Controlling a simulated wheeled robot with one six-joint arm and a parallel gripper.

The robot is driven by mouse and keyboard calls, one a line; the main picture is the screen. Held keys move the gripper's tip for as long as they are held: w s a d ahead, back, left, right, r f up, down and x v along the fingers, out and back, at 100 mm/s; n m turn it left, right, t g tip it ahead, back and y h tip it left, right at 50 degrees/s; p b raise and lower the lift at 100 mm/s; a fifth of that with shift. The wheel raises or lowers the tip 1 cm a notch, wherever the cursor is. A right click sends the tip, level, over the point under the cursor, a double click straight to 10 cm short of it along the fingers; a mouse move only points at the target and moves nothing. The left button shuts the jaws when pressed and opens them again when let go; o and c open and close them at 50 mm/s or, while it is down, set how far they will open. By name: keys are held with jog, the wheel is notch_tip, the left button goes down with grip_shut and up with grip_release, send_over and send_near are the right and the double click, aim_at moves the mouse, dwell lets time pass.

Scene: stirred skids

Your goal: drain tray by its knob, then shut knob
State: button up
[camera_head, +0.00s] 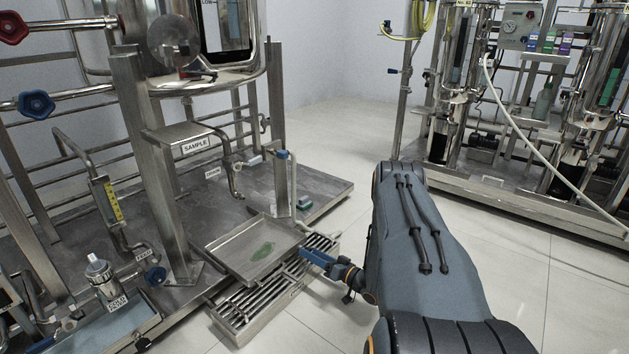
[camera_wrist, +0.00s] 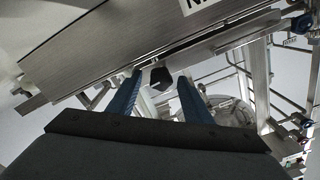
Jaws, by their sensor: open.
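The shallow steel tray (camera_head: 225,250) holds a green puddle (camera_head: 264,251) and sits above a slatted grate at the skid's front edge. My gripper (camera_head: 304,252) is at the tray's front right side, low near its rim. In the wrist view, my open gripper (camera_wrist: 160,78) has its two blue fingers apart, pointing at a dark, faceted knob (camera_wrist: 162,77). The knob shows in the gap between the fingertips, under a metal sheet edge. I cannot tell whether the fingers touch it. The knob is hidden in the head view.
The slatted grate (camera_head: 262,300) lies under the tray. Open tiled floor (camera_head: 335,225) lies right of the skid.

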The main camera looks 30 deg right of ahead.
jog(key=n+b, duration=0.1)
jog(key=n, duration=0.2)
jog(key=n+b, duration=0.1)
jog(key=n, duration=0.3)
jog(key=shift+a+b, duration=0.1)
jog(key=shift+b, duration=0.3)
jog(key=p+v, duration=0.4)
jog(key=v, duration=0.4)
jog(key=w+a+r+g+h+p, duration=0.1)
jog(key=r+g+h+p, duration=0.1)
jog(key=r+p, duration=0.4)
jog(key=w+a+r+g+h+p, duration=0.1)
jog(key=r+p, duration=0.5)
jog(key=r, duration=0.9)
jog(key=w+a+r+m+g+h+p, duration=0.1)
jog(key=w+a+r+g+h+p, duration=0.1)
jog(key=r+g+p, duration=0.2)
notch_tip(320, 180, up, 8)
jog(key=p, duration=0.3)
jog(key=shift+f+h, duration=0.2)
jog(key=shift+h, duration=0.1)
